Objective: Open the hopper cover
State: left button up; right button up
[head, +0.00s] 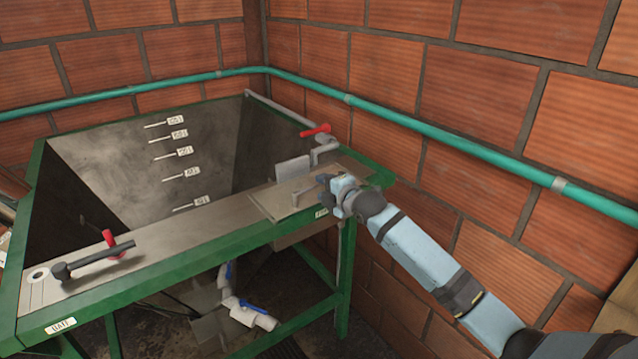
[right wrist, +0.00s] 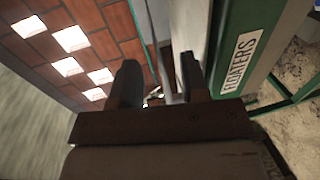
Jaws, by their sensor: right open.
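A flat grey plate (head: 280,203), which looks like the hopper cover, lies at the right end of the steel deck on the green-framed tank (head: 200,240). A small upright grey plate (head: 292,168) stands at its back edge. My right gripper (head: 325,183) is at the right part of the flat plate, close to it; I cannot tell whether they touch. In the right wrist view its two dark fingers (right wrist: 158,80) are apart, with nothing clearly held between them. A white label (right wrist: 241,58) on the green frame is beside the fingers. My left gripper is not in view.
A red-handled valve (head: 316,131) and grey pipe stand just behind the plate. A black lever (head: 95,258) with a red knob is on the deck's left end. A teal pipe (head: 450,142) runs along the brick walls. Blue-handled white valves (head: 245,312) are under the deck.

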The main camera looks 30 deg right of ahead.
jog(key=shift+x, duration=1.3)
grip_shut()
jog(key=shift+s+d+p, duration=0.1)
jog(key=shift+s+p, duration=0.25)
jog(key=shift+s, duration=0.05)
jog(key=f+p+v, duration=0.2)
jog(key=p+v, duration=0.2)
jog(key=v, duration=0.7)
jog(key=shift+s, duration=0.3)
